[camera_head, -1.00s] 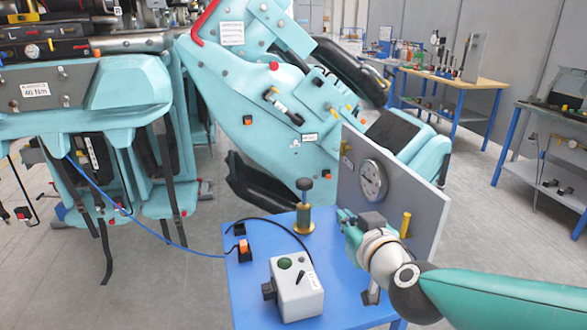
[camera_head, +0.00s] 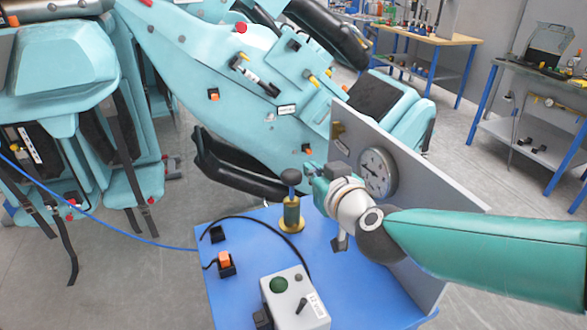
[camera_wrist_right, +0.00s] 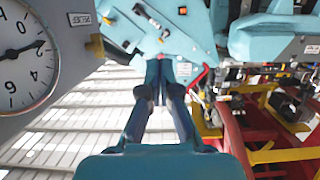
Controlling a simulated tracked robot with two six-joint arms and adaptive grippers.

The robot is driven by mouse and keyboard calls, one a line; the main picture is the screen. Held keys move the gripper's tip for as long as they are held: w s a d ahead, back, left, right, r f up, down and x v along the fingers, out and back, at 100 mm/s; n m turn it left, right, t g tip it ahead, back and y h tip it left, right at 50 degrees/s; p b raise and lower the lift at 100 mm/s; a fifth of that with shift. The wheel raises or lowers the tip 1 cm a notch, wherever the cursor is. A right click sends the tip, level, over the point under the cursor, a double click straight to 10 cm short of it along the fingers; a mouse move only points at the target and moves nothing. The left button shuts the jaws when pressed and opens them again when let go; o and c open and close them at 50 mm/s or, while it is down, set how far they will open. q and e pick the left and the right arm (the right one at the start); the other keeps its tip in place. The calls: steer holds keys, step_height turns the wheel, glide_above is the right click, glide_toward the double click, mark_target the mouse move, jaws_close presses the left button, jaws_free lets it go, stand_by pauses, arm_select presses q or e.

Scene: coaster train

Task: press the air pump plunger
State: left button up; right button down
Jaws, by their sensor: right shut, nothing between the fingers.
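The air pump (camera_head: 291,217) is a small brass cylinder standing upright on the blue table. Its plunger has a dark round knob (camera_head: 291,177), which is up on its rod, clear of the brass body. My right gripper (camera_head: 311,172) is shut and empty, just right of the knob at about its height in the head view. I cannot tell whether they touch. In the right wrist view, the shut fingers (camera_wrist_right: 160,78) point ahead, and I cannot make out the pump there. My left gripper is not in view.
A grey panel with a round gauge (camera_head: 377,172) stands right behind my right wrist; the gauge also shows in the wrist view (camera_wrist_right: 20,62). A grey box with a green button (camera_head: 295,305) and an orange switch (camera_head: 225,261) are on the blue table (camera_head: 250,235). Teal coaster seats (camera_head: 225,100) stand behind.

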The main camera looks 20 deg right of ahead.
steer(key=w, duration=0.1)
glide_above(295, 179)
step_height(295, 179, down, 2)
step_height(295, 179, down, 3)
steer(key=shift+w+a+r+b, duration=0.1)
steer(key=shift+w+b, duration=0.05)
steer(key=shift+b, duration=0.75)
steer(key=shift+f, duration=0.85)
